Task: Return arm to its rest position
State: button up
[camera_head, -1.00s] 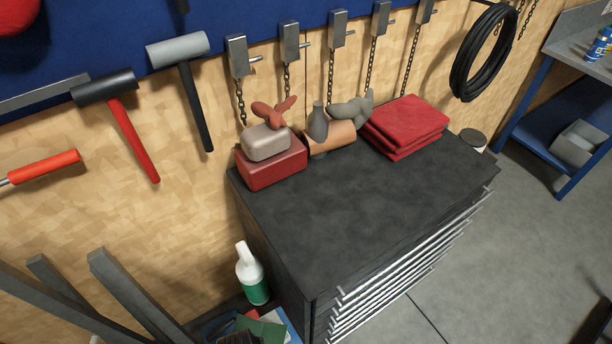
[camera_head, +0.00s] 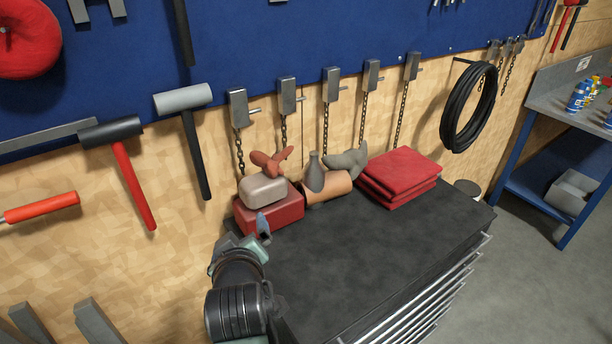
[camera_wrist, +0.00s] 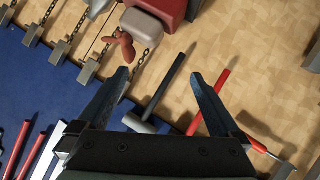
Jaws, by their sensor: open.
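My gripper (camera_head: 250,232) shows in the head view at the left edge of the dark cabinet top, in front of the red box, with my dark wrist below it. In the wrist view my gripper (camera_wrist: 161,88) has its two dark fingers spread wide apart. Nothing is between the fingertips close up; the wall with hanging hammers shows behind them. The red box (camera_head: 283,208) stands on the cabinet with a beige block (camera_head: 262,190) on it. A red-brown propeller-like piece (camera_head: 270,162) is beside the block; whether it touches is unclear.
The cabinet top (camera_head: 385,255) is clear toward the front. A terracotta cylinder (camera_head: 325,189), a grey bottle-shaped piece (camera_head: 315,174) and folded red cloths (camera_head: 400,176) stand along its back. Hammers (camera_head: 134,175) and chains (camera_head: 324,128) hang on the wall. A workbench (camera_head: 560,105) stands at right.

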jog(key=s+d+r+m+t+b, duration=0.1)
jog(key=s+d+r+m+t, duration=0.2)
jog(key=r, duration=1)
jog(key=d+r+m+t+b, duration=0.1)
jog(key=d+r+t, duration=0.35)
jog(key=r, duration=0.85)
jog(key=s+d+r+m+t+h+b, duration=0.1)
jog(key=s+d+r+m+t, duration=0.3)
jog(key=s+r, duration=1.1)
jog(key=r+t+h, duration=0.1)
jog(key=t, duration=0.2)
jog(key=shift+d+r+h+b, duration=0.15)
jog(key=shift+r+h+b, duration=0.15)
jog(key=shift+r, duration=0.05)
jog(key=shift+f, duration=0.1)
